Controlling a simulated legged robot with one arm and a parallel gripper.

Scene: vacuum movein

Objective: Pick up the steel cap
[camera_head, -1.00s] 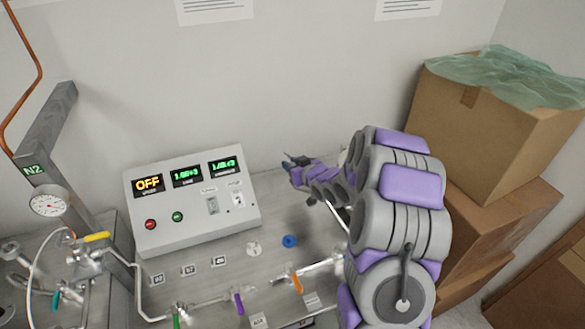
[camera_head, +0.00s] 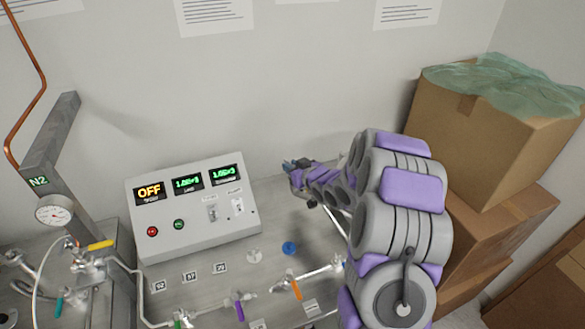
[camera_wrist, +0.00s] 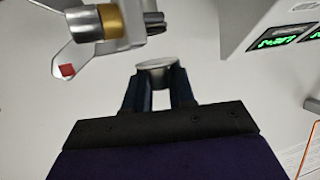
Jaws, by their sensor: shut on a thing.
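The steel cap (camera_wrist: 157,70) is a short silvery round piece with a pale rim. In the wrist view it sits between the two dark fingers of my gripper (camera_wrist: 158,88), which is shut on it. In the head view my gripper (camera_head: 296,165) is small, to the right of the control box and in front of the wall, above the far part of the bench. The cap cannot be made out there.
The control box (camera_head: 192,210) stands on the steel bench (camera_head: 215,285). A blue knob (camera_head: 289,248) and a pale disc (camera_head: 254,255) lie nearby. Valves and pipes line the front. Cardboard boxes (camera_head: 490,145) stack at right. A metal fitting with a brass ring (camera_wrist: 110,22) is near my gripper.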

